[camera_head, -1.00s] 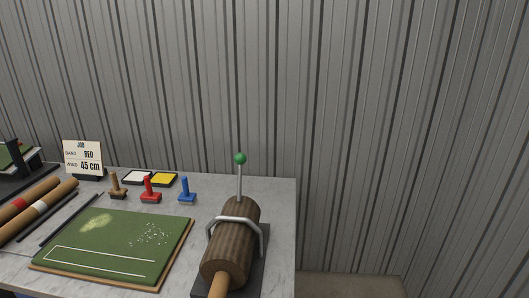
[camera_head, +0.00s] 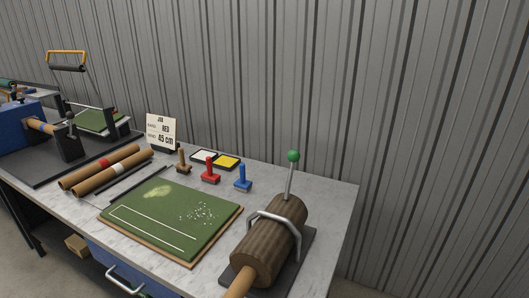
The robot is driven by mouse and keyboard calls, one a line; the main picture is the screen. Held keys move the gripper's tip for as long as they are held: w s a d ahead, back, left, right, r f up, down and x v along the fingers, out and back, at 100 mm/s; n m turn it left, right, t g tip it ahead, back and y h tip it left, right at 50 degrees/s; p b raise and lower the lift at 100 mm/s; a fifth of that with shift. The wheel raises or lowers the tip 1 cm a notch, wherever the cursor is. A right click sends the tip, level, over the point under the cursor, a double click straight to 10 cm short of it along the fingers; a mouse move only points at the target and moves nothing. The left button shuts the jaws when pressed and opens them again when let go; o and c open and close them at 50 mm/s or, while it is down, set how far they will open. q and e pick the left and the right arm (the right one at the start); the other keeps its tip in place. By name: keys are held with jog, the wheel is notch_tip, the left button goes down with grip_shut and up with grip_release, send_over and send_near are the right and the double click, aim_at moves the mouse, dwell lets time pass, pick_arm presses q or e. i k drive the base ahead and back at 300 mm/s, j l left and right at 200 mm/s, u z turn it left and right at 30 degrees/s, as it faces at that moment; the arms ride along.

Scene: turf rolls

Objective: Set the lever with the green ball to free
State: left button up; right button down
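The lever with the green ball (camera_head: 293,156) stands at the right end of the table, its thin grey rod (camera_head: 289,180) close to upright. The rod rises behind a brown ribbed roller (camera_head: 270,240) on a dark base plate, and a grey metal bar (camera_head: 277,220) arches over the roller. The foot of the lever is hidden behind the roller. Neither of my grippers shows in the head view.
The marble-topped table (camera_head: 335,195) carries a turf board (camera_head: 170,220), brown, red and blue stamps (camera_head: 242,178), two ink pads, cardboard tubes (camera_head: 100,167) and a job card (camera_head: 163,132). A blue machine (camera_head: 28,122) stands at the left. The corrugated wall (camera_head: 420,120) is close behind.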

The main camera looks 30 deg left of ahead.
aim_at(293, 155)
jog(key=i+l+u, duration=0.15)
jog(key=u, duration=0.25)
jog(key=i+l+u, duration=0.1)
jog(key=l+u, duration=0.65)
